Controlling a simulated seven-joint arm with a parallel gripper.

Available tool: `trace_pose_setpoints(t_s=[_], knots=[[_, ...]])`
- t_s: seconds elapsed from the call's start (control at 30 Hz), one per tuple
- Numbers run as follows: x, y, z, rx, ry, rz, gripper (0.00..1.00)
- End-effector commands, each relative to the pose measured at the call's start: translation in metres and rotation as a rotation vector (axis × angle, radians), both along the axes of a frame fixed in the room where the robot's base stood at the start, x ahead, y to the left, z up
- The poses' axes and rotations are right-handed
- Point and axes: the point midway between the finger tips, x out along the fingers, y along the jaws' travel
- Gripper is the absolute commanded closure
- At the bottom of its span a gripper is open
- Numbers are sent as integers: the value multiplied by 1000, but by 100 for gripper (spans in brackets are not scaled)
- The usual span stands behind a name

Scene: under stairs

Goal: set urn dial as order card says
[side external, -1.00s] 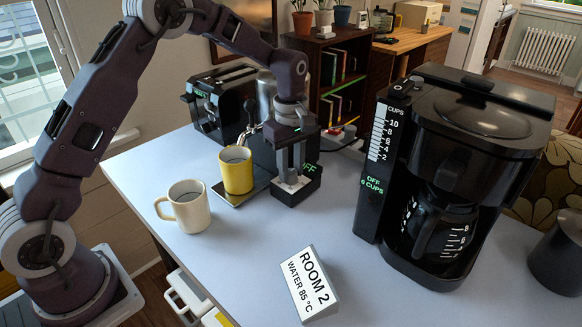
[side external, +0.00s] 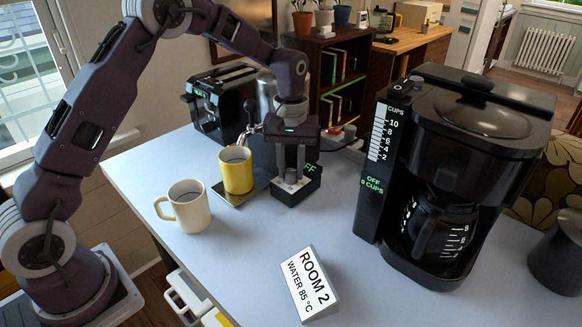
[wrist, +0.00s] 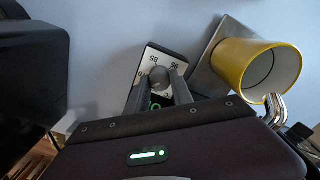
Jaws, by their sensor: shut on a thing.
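The order card (side external: 308,285) stands tilted on the table and reads "ROOM 2, WATER 85 °C". My gripper (side external: 290,177) points down over the box, shut on the dial. In the wrist view, the grey dial (wrist: 160,76) is between my fingers (wrist: 160,88) on a pale plate with printed numbers, upside down and partly covered. I cannot tell which number the dial points to.
A yellow mug (side external: 237,172) stands on the drip tray (side external: 246,194) left of the box, close to my gripper. A cream mug (side external: 188,208) is in front. A black coffee maker (side external: 455,180) stands right. The table between box and card is clear.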

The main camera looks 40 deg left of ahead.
Motion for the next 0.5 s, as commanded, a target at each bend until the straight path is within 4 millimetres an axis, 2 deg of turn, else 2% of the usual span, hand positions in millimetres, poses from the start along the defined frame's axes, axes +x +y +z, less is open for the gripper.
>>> trace_pose_setpoints(t_s=[0.5], knots=[[0,0,1,0,-1,-488,100]])
